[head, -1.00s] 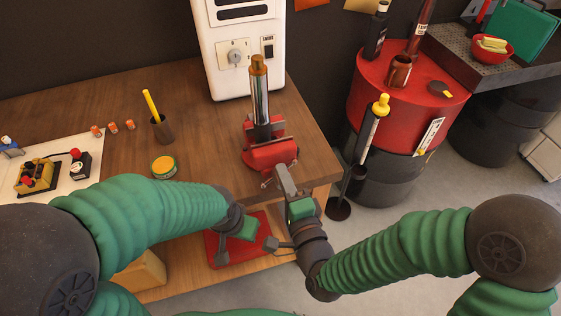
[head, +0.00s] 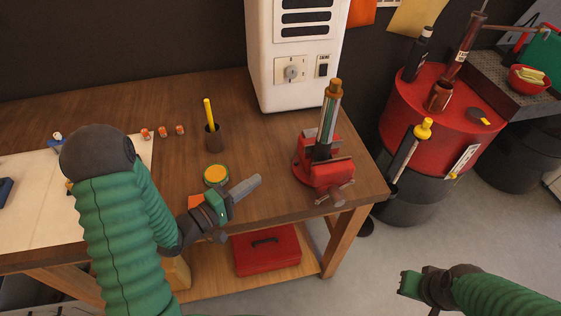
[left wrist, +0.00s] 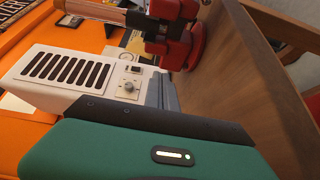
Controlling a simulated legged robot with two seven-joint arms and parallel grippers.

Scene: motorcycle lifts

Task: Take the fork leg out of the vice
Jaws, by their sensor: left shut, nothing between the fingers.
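The fork leg (head: 329,120), a silvery tube with a brass-coloured top, stands nearly upright in the red vice (head: 325,173) at the bench's right front corner.
A white machine (head: 292,60) stands behind the vice. A yellow-lidded tin (head: 215,175) and a dark pen cup (head: 213,138) are on the bench left of the vice. A red toolbox (head: 267,252) lies on the lower shelf. A red drum (head: 440,112) stands to the right.

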